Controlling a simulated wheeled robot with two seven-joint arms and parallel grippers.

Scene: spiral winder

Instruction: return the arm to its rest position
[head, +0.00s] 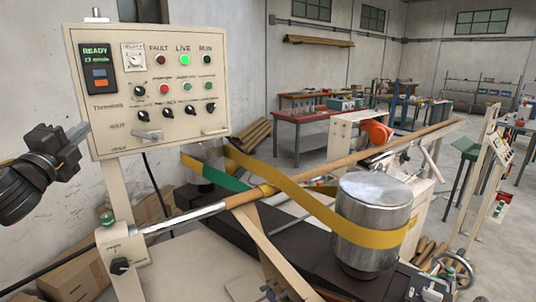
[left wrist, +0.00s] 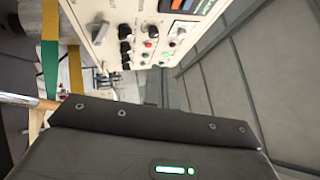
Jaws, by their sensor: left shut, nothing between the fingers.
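My left gripper (head: 80,138) is at the left edge of the head view, at the end of my dark arm (head: 28,185). Its fingers are shut with nothing between them, and they point toward the lower left edge of the control panel (head: 148,125). Whether the tips touch the panel cannot be told. The panel's screen (head: 96,55) reads READY, and the green LIVE lamp (head: 185,60) is lit. In the left wrist view, the panel (left wrist: 135,40) stands beyond the dark gripper housing (left wrist: 110,140), which has a green light. My right gripper is not in view.
Right of the panel, a steel drum (head: 372,215) carries a yellow belt (head: 300,197). The belt wraps a long brown tube (head: 330,170) crossing the machine. Cardboard boxes (head: 78,275) stand lower left. A grey wall is behind my left arm.

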